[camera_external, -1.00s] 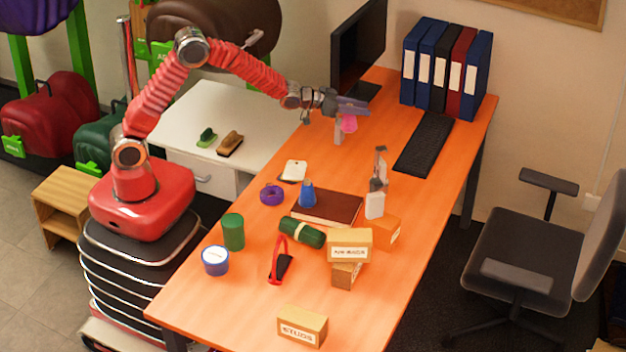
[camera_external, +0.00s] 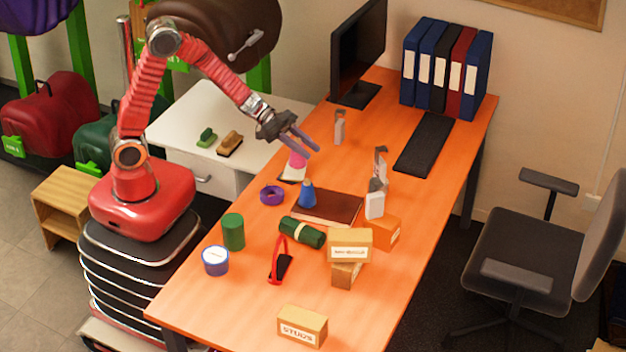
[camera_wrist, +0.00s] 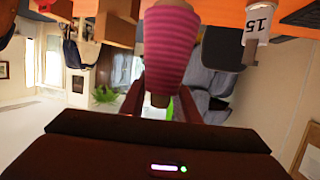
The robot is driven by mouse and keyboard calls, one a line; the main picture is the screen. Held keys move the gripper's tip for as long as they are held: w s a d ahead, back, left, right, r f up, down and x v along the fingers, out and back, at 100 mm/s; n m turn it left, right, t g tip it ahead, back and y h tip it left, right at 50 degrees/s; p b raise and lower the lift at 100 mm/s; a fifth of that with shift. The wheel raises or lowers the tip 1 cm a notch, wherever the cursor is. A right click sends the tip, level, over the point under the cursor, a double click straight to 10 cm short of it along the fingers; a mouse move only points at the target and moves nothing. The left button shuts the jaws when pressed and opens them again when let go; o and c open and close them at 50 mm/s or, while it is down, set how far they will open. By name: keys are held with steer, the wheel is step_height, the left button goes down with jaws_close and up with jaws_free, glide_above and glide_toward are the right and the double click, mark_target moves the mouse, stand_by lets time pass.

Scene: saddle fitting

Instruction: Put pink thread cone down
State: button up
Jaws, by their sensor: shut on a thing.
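The pink thread cone (camera_external: 298,158) is in my gripper (camera_external: 304,146), over the left side of the orange desk (camera_external: 190,305). In the wrist view the cone (camera_wrist: 170,45) fills the top middle, with pink ribbed thread and a brown tip held between the fingers. My gripper is shut on it.
A grey-and-pink upright tool (camera_external: 340,128) stands behind.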

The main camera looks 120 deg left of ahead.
steer(key=s+d+f+m+g+h, duration=0.1)
steer(key=s+d+f+m+h, duration=0.1)
steer(key=s+d, duration=0.3)
steer(key=s+d+f+m+g+h, duration=0.1)
steer(key=s+d+f+m+h, duration=0.1)
steer(key=d, duration=0.8)
steer(key=shift+s+d+f+m+g+h, duration=0.35)
steer(key=shift+s+f+h, duration=0.45)
steer(key=shift+s+f, duration=0.8)
steer(key=shift+s+a+r, duration=0.1)
steer(key=shift+s+r, duration=0.05)
steer(key=shift+s, duration=0.1)
steer(key=shift+f, duration=2.8)
steer(key=shift+f, duration=2.1)
steer(key=shift+f, duration=0.1)
steer(key=o, duration=1.1)
